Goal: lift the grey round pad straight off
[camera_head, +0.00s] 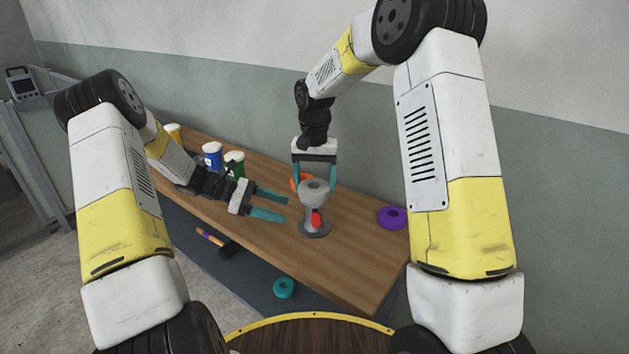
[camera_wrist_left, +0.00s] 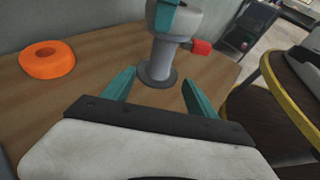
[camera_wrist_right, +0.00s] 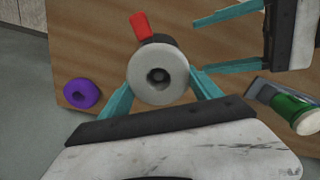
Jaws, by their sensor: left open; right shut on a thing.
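The grey round pad (camera_head: 315,187), a disc with a dark hole in its middle, is at the top of a grey stand (camera_head: 314,229) with a red knob (camera_head: 316,219) on its side. My right gripper (camera_head: 314,184) comes down from above and is shut on the pad, one teal finger on each side. The right wrist view shows the pad (camera_wrist_right: 157,72) face-on between the fingers. I cannot tell whether a gap parts pad and stand. My left gripper (camera_head: 284,206) is open and empty, its fingers pointing at the stand (camera_wrist_left: 157,72) from the left.
On the wooden table lie an orange ring (camera_wrist_left: 47,60) and a purple ring (camera_head: 392,217). Blue (camera_head: 212,156) and green (camera_head: 234,163) containers stand at the back left. A teal ring (camera_head: 284,288) and a brush-like tool (camera_head: 214,240) lie below the table's front edge. The table's right front is clear.

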